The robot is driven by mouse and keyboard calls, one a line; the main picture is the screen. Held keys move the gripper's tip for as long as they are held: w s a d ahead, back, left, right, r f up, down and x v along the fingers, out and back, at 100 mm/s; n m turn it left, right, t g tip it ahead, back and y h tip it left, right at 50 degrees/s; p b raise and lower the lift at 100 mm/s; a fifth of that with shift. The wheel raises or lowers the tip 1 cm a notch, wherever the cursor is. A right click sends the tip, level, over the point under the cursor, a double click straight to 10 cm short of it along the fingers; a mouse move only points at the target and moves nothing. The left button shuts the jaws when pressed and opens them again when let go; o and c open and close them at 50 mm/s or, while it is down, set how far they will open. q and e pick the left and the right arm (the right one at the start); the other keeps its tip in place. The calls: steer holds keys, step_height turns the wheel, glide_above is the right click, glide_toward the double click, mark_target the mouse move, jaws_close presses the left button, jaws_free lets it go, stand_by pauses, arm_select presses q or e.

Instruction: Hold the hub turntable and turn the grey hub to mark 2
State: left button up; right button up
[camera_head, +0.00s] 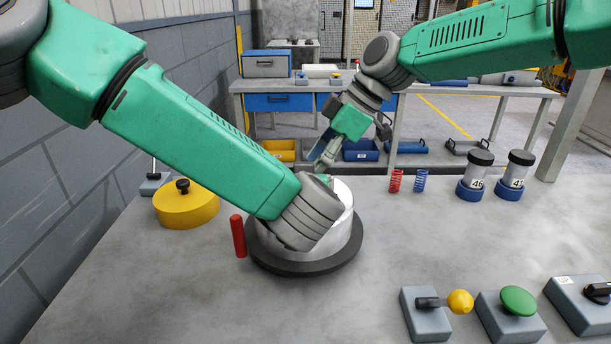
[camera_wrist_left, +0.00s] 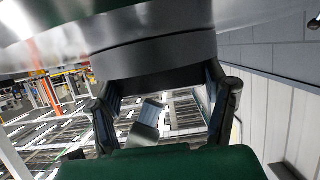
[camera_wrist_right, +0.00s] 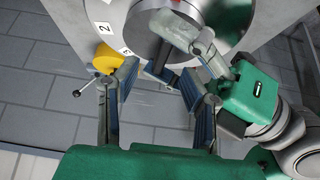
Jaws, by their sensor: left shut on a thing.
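The hub turntable (camera_head: 346,232) is a pale metal drum on a dark round base on the bench. My left forearm and wrist cover much of it in the head view. The grey hub (camera_wrist_left: 155,58) is a dark stepped round piece between the fingers of my left gripper (camera_wrist_left: 165,95), which is shut on it. In the right wrist view, the mark 2 label (camera_wrist_right: 105,28) and a second label beside it show on a pale surface left of the metal disc. My right gripper (camera_wrist_right: 157,78) is open and empty, with its fingertips close to the left gripper and turntable.
A red upright handle (camera_head: 238,236) stands left of the turntable, and a yellow round cover (camera_head: 186,206) lies beyond it. Springs (camera_head: 395,180) and two capped jars (camera_head: 475,176) stand at the right. Control boxes (camera_head: 511,315) line the front right. The front left bench is clear.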

steer(key=v, duration=0.7)
steer(key=shift+d+r, duration=0.1)
steer(key=shift+r, duration=0.05)
steer(key=x, duration=1.2)
steer(key=shift+c, duration=0.5)
jaws_close()
steer(key=shift+o, duration=0.5)
jaws_free()
steer(key=v, duration=1.2)
